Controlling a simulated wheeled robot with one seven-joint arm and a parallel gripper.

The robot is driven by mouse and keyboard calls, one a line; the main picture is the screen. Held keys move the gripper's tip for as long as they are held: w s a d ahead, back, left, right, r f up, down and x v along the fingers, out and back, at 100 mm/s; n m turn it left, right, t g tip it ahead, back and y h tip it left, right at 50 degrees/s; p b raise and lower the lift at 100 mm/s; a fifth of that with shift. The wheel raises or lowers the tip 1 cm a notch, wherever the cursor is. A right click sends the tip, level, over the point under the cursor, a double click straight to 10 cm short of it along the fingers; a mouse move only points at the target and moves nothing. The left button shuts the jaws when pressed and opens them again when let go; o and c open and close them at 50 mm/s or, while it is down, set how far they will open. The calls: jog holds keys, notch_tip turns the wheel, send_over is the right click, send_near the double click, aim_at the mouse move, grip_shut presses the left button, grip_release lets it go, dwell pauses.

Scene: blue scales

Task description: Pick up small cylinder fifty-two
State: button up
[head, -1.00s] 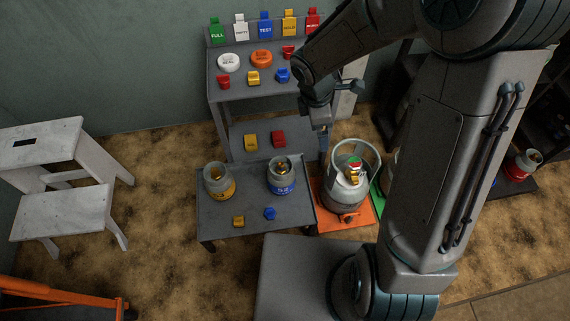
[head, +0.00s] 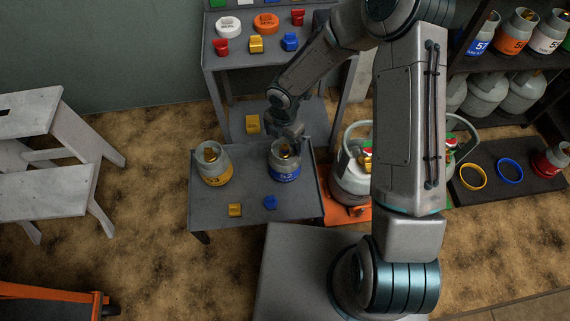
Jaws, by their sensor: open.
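Small cylinder fifty-two (head: 284,172), grey with a blue band that seems to read 52, stands upright on the right of the low grey table (head: 239,197). Its brass valve shows just below my gripper (head: 288,138). My gripper is open and above or just behind the cylinder's top in the head view. The fingers are small and partly hidden, so I cannot tell whether they touch the valve. A similar cylinder with a yellow band (head: 214,166) stands upright at the table's left.
A yellow block (head: 235,210) and a blue block (head: 270,202) lie at the table's front. A larger cylinder (head: 349,181) on an orange base stands to the right, partly behind my arm. The grey shelf unit (head: 232,82) rises behind; a white step stool (head: 45,190) stands left.

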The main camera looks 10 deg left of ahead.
aim_at(284, 152)
notch_tip(284, 152, down, 8)
jog(key=b, duration=0.4)
jog(key=shift+d, duration=0.1)
jog(key=shift+r, duration=0.15)
jog(key=c, duration=1.5)
jog(key=shift+c, duration=0.4)
jog(key=shift+r, duration=0.15)
